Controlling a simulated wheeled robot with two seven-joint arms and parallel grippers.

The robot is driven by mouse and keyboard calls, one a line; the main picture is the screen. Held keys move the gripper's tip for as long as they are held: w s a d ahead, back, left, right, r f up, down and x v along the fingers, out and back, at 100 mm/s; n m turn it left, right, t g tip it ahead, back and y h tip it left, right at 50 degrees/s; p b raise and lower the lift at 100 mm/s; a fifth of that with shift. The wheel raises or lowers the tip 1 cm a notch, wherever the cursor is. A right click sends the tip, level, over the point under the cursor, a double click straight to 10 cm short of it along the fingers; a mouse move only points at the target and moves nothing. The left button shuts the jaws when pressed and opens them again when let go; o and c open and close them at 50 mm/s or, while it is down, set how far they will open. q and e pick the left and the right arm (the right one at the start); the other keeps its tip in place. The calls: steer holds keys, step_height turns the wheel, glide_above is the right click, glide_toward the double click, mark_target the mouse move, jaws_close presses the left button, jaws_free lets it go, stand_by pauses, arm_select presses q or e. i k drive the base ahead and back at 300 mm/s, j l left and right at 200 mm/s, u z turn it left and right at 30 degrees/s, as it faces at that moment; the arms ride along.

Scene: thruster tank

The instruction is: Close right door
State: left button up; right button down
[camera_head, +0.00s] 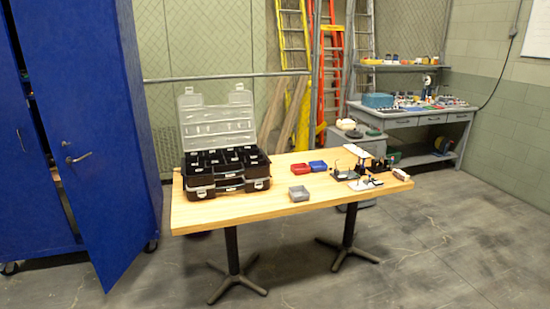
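A tall blue metal cabinet (140,120) stands on casters at the left of the head view. Its right door (88,110) is ajar and swung out toward me. It has a silver lever handle (76,159) on its face. A dark gap shows between this door and the blue panel (25,150) at the far left, which looks like the left door. The inside of the cabinet is mostly hidden. Neither of my grippers is in view.
A wooden table (240,205) with an open black organizer case (225,165) stands right of the cabinet, with red, blue and grey bins on it. A grey workbench (415,118) stands behind at right. The floor (400,260) in front is clear.

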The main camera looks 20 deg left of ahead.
mark_target(70, 54)
steer(key=i+u, duration=0.7)
steer(key=u, duration=0.2)
steer(key=i+l+u, duration=0.25)
steer(key=u, duration=0.2)
steer(key=i+l+u, duration=0.3)
steer(key=u, duration=0.15)
steer(key=i+l, duration=0.05)
